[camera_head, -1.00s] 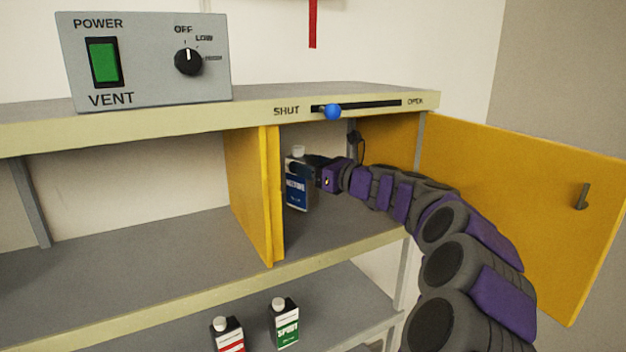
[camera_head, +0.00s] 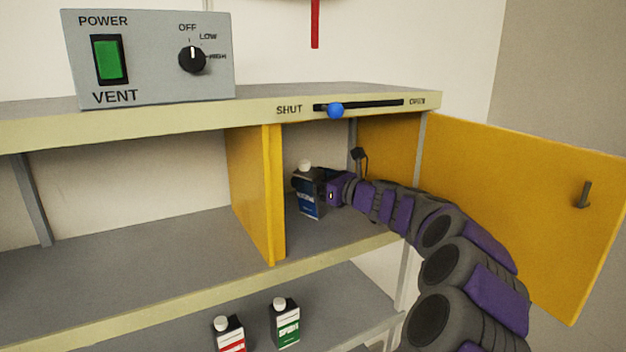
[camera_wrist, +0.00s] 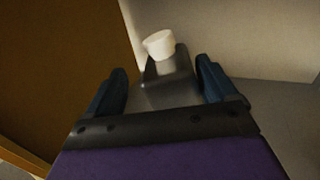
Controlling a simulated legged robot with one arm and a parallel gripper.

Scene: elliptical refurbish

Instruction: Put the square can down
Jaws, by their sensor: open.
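The square can (camera_head: 309,204) with a blue label and white cap is inside the open yellow cabinet, on the shelf surface. It leans slightly in the head view. My gripper (camera_head: 307,179) reaches in from the right at the can's upper part. In the wrist view, the can's dark top and white cap (camera_wrist: 159,43) show between the two fingers of my gripper (camera_wrist: 160,68). The fingers are apart, one on each side of the can. The arm hides part of the can's right side, and contact with the fingers is unclear.
The cabinet's yellow left wall (camera_head: 258,195) is close to the can. The open yellow door (camera_head: 510,210) stands to the right of my arm. A red-labelled can (camera_head: 229,336) and a green-labelled can (camera_head: 286,325) stand on the shelf below.

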